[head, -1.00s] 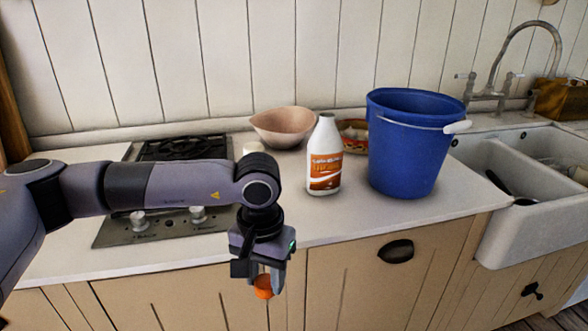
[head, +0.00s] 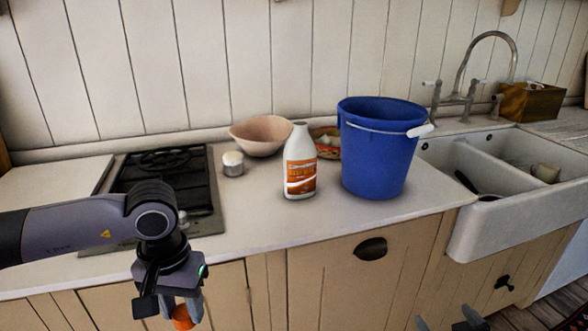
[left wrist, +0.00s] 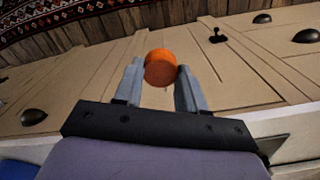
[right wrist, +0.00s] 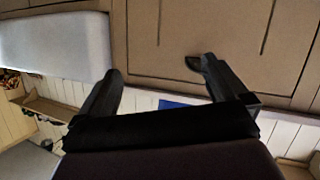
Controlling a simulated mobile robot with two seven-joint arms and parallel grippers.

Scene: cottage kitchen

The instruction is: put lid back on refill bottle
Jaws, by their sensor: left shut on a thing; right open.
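The refill bottle (head: 300,167) is white with an orange label. It stands upright and open-topped on the counter, left of the blue bucket. My left gripper (head: 182,312) is shut on the orange lid (head: 183,318), below and in front of the counter's front edge, left of the bottle. In the left wrist view the lid (left wrist: 160,67) sits between the two fingertips. My right gripper (right wrist: 165,90) is open and empty in the right wrist view, facing the cabinet fronts. Its fingertips (head: 448,322) just show at the bottom of the head view.
The blue bucket (head: 378,150) stands close right of the bottle. A pinkish bowl (head: 260,137), a patterned dish (head: 327,140) and a small white-topped jar (head: 233,164) are behind and left. The hob (head: 165,180) is at left, the sink (head: 510,200) at right. Counter before the bottle is clear.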

